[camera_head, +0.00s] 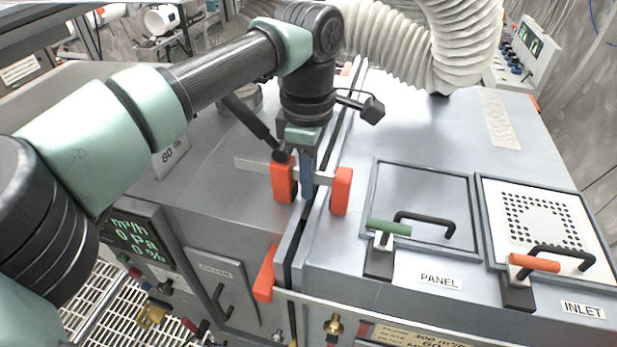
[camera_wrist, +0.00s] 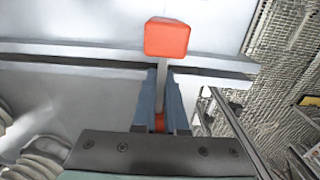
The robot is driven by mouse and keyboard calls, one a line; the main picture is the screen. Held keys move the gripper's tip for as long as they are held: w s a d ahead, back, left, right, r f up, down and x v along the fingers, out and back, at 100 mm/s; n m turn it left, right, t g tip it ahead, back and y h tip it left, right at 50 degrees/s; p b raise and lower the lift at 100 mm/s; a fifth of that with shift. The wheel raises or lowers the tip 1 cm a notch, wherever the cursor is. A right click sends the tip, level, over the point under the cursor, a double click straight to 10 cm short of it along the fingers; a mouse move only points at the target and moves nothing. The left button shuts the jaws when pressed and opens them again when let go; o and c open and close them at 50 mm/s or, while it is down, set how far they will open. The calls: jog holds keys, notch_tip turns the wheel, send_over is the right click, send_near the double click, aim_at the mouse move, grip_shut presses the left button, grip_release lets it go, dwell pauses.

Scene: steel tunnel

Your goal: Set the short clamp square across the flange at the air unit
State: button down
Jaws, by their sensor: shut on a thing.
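My gripper (camera_head: 307,190) is shut on the bar of the short clamp, over the flange seam (camera_head: 329,150) on top of the grey air unit (camera_head: 225,200). The clamp has two orange jaws, the left one (camera_head: 283,180) and the right one (camera_head: 341,191), on either side of the seam. In the wrist view an orange jaw (camera_wrist: 167,38) stands beyond the flange strip (camera_wrist: 75,60), with the bar between my fingers (camera_wrist: 163,105). I cannot tell whether the jaws touch the flange.
The PANEL lid (camera_head: 425,195) and INLET cover (camera_head: 545,205) have raised handles at right. A ribbed white hose (camera_head: 455,45) rises behind.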

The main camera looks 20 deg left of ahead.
jog(key=shift+s+f, duration=0.15)
jog(key=shift+f, duration=0.2)
